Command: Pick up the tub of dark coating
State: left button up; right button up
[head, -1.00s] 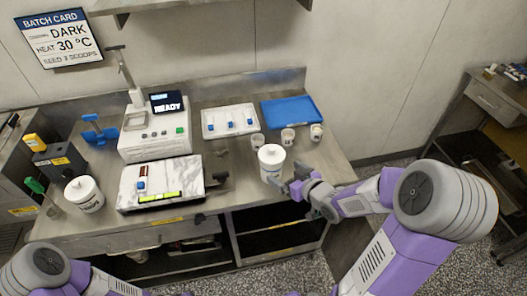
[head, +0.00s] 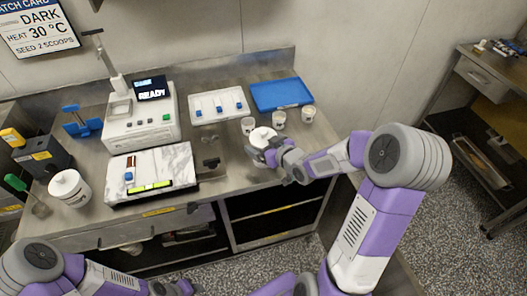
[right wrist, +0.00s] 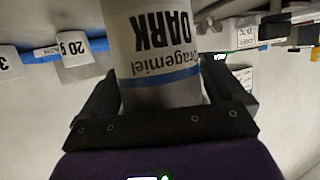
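The tub of dark coating (head: 262,134) is a white lidded tub near the front right of the steel worktop. In the right wrist view the tub (right wrist: 165,85) fills the space between the fingers, and its upside-down label reads DARK above a blue band. My right gripper (head: 268,153) is at the tub's near right side. Its fingers (right wrist: 160,95) are spread with one on each side of the tub; any slim gaps are hard to see. The tub appears upright on the worktop. My left gripper (head: 178,288) is only partly seen at the bottom edge, and its fingers are unclear.
Small cups (head: 279,117) stand just behind the tub, near a blue tray (head: 281,94) and a white tray (head: 217,106). A marble slab (head: 150,172) and a machine reading READY (head: 140,124) lie left. Another white tub (head: 70,188) stands far left.

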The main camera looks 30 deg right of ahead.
jog(key=c, duration=1.1)
